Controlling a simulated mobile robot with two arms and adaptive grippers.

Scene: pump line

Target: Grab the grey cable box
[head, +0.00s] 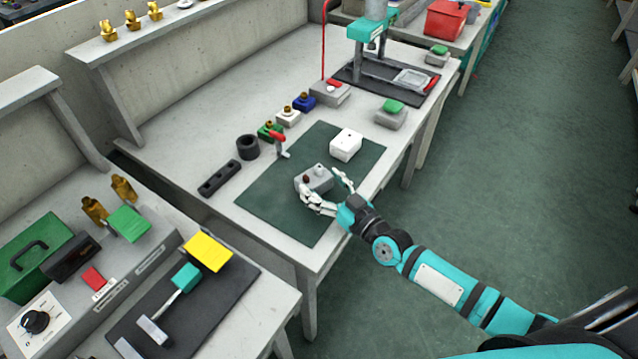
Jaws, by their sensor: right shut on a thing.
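The grey cable box (318,176) is on the dark green mat (270,194) on the bench, with small dark spots on its top and a small dark brown part at its left side. My right gripper (321,184) comes in from the lower right and is shut on the grey cable box, one finger at its left side and one at its right. The fingers hide part of the box's near side. I cannot tell whether the box is clear of the mat. My left gripper is not in view.
A white box (346,145) stands just behind the grey box. A red-handled tool (279,142), a black ring (247,147) and a dark block with holes (219,178) lie to the left. A press (370,35) stands at the back. The mat's near part is clear.

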